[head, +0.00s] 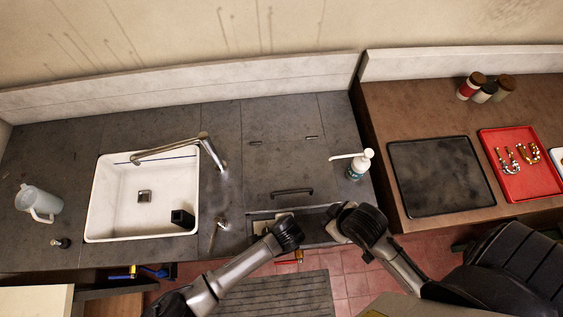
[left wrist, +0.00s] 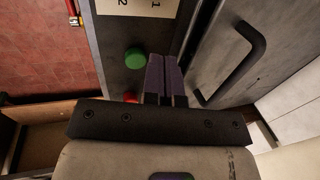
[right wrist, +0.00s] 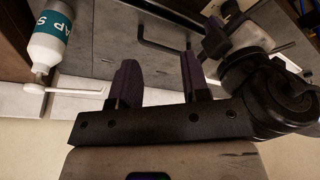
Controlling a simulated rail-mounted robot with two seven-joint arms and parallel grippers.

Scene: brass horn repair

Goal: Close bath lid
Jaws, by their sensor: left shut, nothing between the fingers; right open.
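The bath lid (head: 285,165) is a grey panel in the dark counter, with two small hinge marks along its back. It looks flat and about level with the counter; any small gap is too fine to tell. Its dark bar handle (head: 292,191) is near the front edge, and also shows in the left wrist view (left wrist: 241,66) and right wrist view (right wrist: 160,38). My left gripper (left wrist: 165,62) is shut and empty, over the front strip beside the lid, apart from the handle. My right gripper (right wrist: 160,78) is open and empty near the lid's front right corner.
A white soap bottle (head: 360,165) stands right of the lid. A white sink (head: 118,205) with a tap (head: 190,146) is to the left. The front strip carries a green button (left wrist: 135,58) and a red one (left wrist: 131,97).

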